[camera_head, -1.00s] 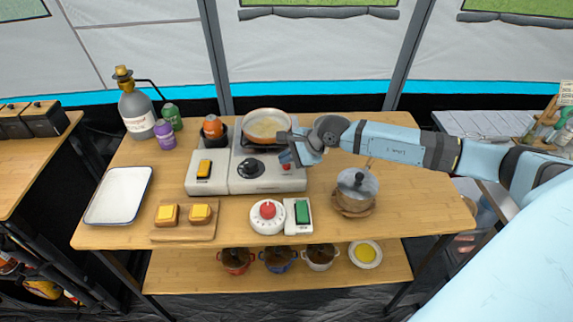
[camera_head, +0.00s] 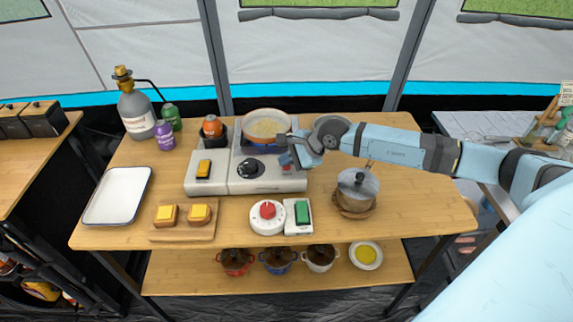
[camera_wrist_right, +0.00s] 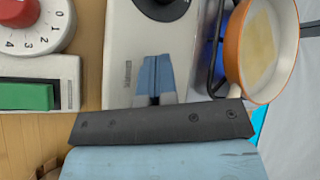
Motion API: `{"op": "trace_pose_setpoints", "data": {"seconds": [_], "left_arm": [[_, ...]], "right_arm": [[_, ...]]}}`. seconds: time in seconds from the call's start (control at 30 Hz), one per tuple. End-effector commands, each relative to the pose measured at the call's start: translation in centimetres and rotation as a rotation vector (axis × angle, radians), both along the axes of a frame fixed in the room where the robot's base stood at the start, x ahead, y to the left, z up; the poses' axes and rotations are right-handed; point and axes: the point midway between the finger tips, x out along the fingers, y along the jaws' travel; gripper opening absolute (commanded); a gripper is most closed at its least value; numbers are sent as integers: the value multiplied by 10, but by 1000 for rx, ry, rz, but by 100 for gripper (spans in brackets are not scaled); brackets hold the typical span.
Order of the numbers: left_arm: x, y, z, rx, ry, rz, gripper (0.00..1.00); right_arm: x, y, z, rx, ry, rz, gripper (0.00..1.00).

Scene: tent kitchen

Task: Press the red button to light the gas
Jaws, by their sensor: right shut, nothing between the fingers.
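The gas stove (camera_head: 215,183) is a white unit on the wooden table, with a black knob (camera_head: 250,168) on its front. The small red button (camera_head: 286,167) is at the right end of the stove's front, mostly covered by my right gripper (camera_head: 286,159). In the right wrist view, the shut, empty fingers (camera_wrist_right: 156,72) lie over the white stove face (camera_wrist_right: 122,60) and hide the button. The fingertips are at the button; whether they press it I cannot tell. A blue glow (camera_wrist_right: 214,40) shows under the orange-rimmed pan (camera_head: 266,122). My left gripper is out of view.
A white dial with a red knob (camera_head: 267,209) and a green switch (camera_head: 302,212) stand in front of the stove. A lidded pot (camera_head: 357,187) is to the right, under my arm. A gas bottle (camera_head: 137,112) stands at the left. The table's right front is clear.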

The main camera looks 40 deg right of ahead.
Motion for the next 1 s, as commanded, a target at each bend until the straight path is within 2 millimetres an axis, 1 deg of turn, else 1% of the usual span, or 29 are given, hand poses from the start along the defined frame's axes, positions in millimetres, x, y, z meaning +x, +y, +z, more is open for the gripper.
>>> {"op": "trace_pose_setpoints", "data": {"seconds": [0.17,0.47,0.83,1.0], "left_arm": [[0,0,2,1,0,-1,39],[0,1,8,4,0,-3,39],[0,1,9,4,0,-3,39],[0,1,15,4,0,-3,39]], "right_arm": [[0,0,2,-1,1,0,0],[0,0,18,-1,1,0,0],[0,0,20,0,0,0,0],[0,0,32,0,-1,0,0]]}}
